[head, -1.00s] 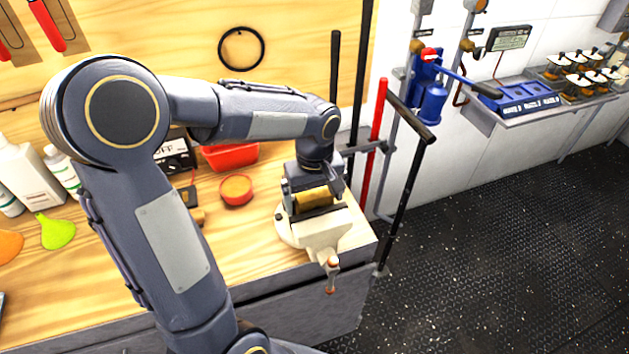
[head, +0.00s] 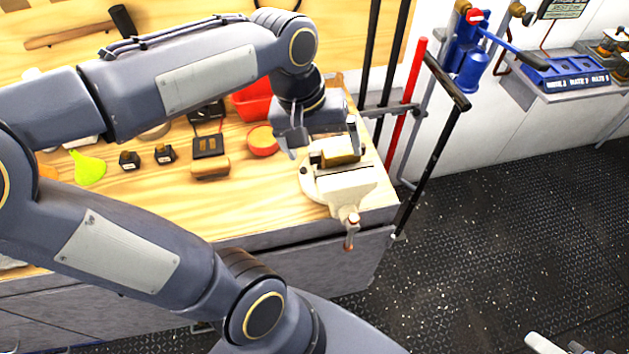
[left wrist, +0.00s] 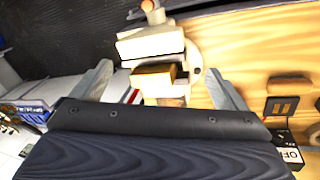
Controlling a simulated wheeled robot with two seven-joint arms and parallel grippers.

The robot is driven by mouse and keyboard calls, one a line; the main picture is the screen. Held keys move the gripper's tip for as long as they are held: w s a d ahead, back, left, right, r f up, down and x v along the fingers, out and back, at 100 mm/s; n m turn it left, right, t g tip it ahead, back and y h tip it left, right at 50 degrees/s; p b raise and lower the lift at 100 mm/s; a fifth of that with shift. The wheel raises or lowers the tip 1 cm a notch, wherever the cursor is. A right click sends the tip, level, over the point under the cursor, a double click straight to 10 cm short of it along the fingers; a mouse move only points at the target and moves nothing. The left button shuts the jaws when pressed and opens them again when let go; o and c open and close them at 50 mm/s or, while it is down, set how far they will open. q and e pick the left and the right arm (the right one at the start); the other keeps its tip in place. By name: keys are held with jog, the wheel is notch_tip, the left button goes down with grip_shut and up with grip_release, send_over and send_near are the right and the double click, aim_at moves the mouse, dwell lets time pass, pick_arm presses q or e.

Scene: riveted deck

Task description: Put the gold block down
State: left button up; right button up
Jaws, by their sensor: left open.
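The gold block (head: 341,157) lies on the cream bench vise (head: 335,187) at the right end of the wooden bench. In the left wrist view the gold block (left wrist: 153,76) rests against the cream vise (left wrist: 150,44), between and beyond my fingers. My left gripper (head: 323,143) is open just above and behind the block, its fingers spread wide and apart from it. The left wrist view shows both fingers (left wrist: 160,88) with nothing held between them. My right gripper is not seen clearly; only a pale part shows at the bottom right of the head view.
A red round tub (head: 262,141) and a red bin (head: 252,103) stand left of the vise. Small dark boxes and a brown-topped brush (head: 210,168) lie further left. Upright black and red poles (head: 406,105) stand close right of the bench. The floor at right is open.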

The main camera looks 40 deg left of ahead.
pick_arm(q)
jog(key=s+d+f+m+t+h, duration=0.1)
jog(key=s+d+f+m+t, duration=0.2)
jog(key=s, duration=0.5)
jog(key=shift+s+d+f+m+h, duration=0.25)
jog(key=shift+f+m+h, duration=0.15)
jog(key=shift+f+m, duration=0.45)
jog(key=shift+f, duration=0.1)
jog(key=shift+c, duration=0.2)
